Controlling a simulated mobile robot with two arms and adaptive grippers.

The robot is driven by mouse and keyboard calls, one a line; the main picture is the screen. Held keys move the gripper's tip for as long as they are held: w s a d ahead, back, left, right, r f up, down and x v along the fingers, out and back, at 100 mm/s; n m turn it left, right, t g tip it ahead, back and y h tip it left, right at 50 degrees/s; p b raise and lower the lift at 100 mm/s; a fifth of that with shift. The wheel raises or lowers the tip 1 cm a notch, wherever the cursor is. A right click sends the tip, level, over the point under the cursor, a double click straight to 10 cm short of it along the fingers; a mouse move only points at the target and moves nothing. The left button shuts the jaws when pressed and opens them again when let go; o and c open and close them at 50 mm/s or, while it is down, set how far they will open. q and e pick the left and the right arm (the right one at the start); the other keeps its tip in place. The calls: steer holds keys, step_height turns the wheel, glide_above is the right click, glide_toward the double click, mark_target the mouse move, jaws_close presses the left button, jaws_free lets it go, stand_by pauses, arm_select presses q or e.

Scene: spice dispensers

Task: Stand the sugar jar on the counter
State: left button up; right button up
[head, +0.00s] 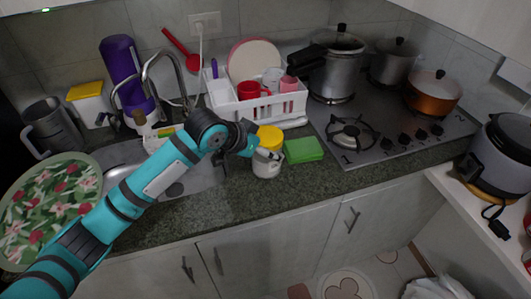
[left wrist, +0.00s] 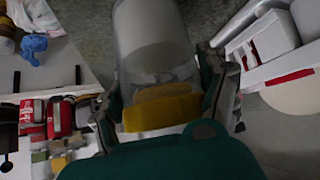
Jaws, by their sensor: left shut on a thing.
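The sugar jar (head: 265,169) is a clear jar with pale contents and a yellow lid, near the front of the counter (head: 235,212). It looks upright in the head view, its base at or just above the counter top; I cannot tell whether it touches. My left gripper (head: 266,153) reaches it from the left and is shut around its upper part, just below the lid. In the left wrist view the jar (left wrist: 150,40) sits between the two fingers, its yellow lid nearest the camera. My right gripper is not in view.
A green sponge-like block (head: 304,150) lies close to the right of the jar. Behind stands a white dish rack (head: 245,114) with cups and a plate. The stove (head: 385,135) is further right, the sink (head: 200,180) to the left. The front counter strip is clear.

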arm_select(q)
steer(key=shift+w+d, duration=0.15)
steer(key=shift+w, duration=0.05)
steer(key=shift+f+p, duration=0.55)
steer(key=shift+f, duration=1.05)
steer(key=shift+f, duration=0.15)
steer(key=o, duration=1.7)
steer(key=shift+s, duration=0.15)
steer(key=b+v, duration=0.1)
steer(key=v, duration=1.1)
